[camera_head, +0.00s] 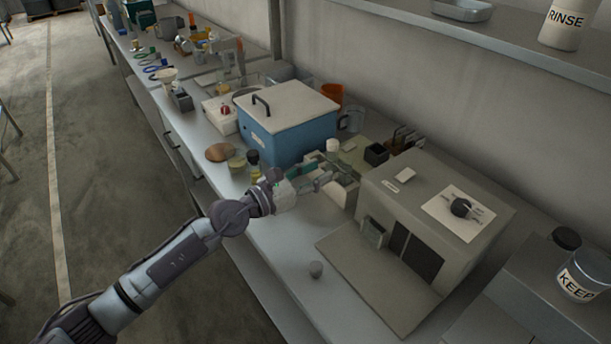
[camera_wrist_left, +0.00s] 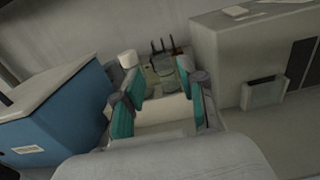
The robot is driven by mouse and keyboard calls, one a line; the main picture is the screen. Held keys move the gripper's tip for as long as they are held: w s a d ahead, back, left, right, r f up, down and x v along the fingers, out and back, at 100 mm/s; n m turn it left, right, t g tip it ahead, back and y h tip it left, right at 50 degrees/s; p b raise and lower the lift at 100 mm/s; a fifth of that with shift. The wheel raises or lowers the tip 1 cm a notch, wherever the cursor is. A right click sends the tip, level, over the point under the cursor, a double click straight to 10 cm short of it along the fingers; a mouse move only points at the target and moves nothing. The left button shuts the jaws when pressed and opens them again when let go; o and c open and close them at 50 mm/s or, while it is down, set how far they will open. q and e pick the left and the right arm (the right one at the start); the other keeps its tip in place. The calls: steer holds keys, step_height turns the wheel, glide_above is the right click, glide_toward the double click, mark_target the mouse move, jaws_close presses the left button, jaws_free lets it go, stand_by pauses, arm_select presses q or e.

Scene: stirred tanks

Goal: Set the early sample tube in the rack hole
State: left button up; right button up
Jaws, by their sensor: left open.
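My left gripper (camera_head: 318,181) reaches over the bench between the blue box and the beige machine. In the left wrist view its teal-padded fingers (camera_wrist_left: 155,97) are open, with a pale block-like thing (camera_wrist_left: 165,110) beyond and between them; I cannot tell whether they touch it. A white-capped container (camera_head: 332,147) stands just behind the gripper and also shows in the left wrist view (camera_wrist_left: 127,59). I cannot make out for certain which thing is the early sample tube, or the rack and its hole. My right gripper is not in view.
The blue box (camera_head: 287,125) stands left of the gripper, the beige machine (camera_head: 432,218) right of it. A dark-capped vial (camera_head: 253,163) and a brown disc (camera_head: 219,152) sit near the front edge.

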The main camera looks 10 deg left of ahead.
arm_select(q)
steer(key=v, duration=0.2)
steer(key=shift+s+a, duration=0.25)
steer(key=shift+s, duration=0.05)
